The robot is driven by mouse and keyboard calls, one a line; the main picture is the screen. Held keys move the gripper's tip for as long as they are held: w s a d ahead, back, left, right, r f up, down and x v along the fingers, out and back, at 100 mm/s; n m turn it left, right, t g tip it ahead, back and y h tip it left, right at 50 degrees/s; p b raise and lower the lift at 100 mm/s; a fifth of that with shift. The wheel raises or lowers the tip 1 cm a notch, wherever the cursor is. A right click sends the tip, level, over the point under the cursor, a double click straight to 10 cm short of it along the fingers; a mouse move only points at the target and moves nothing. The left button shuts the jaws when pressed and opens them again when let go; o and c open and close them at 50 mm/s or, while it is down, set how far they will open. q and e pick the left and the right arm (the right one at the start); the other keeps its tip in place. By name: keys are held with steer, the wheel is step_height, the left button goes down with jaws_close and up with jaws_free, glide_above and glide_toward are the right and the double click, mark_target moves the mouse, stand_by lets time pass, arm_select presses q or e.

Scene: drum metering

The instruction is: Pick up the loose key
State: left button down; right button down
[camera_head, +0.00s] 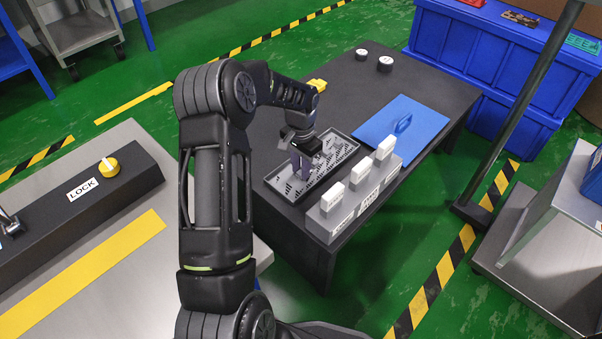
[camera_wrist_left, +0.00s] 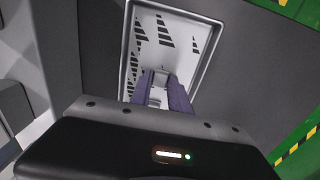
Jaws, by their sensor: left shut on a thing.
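My left gripper (camera_head: 301,168) reaches down over a shallow grey tray (camera_head: 345,136) with black striped marks on its floor, on the dark table. In the left wrist view its two purple-grey fingers (camera_wrist_left: 163,92) are shut on a small grey piece, which I take to be the loose key (camera_wrist_left: 160,76). Only a little of the key shows between the fingers, and its shape is mostly hidden. The tray also shows in the left wrist view (camera_wrist_left: 212,42), behind the fingers. I cannot tell whether the key touches the tray floor. My right gripper is not in view.
A grey block (camera_head: 340,221) with three white labelled pieces stands along the tray's near right side. A blue panel with a handle (camera_head: 383,120) lies behind it. Two small white-topped cylinders (camera_head: 385,64) stand at the back.

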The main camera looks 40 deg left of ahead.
arm_select(q)
steer(key=shift+r, duration=0.1)
stand_by(0.3)
step_height(320, 180, up, 10)
steer(key=p, duration=0.4)
stand_by(0.6)
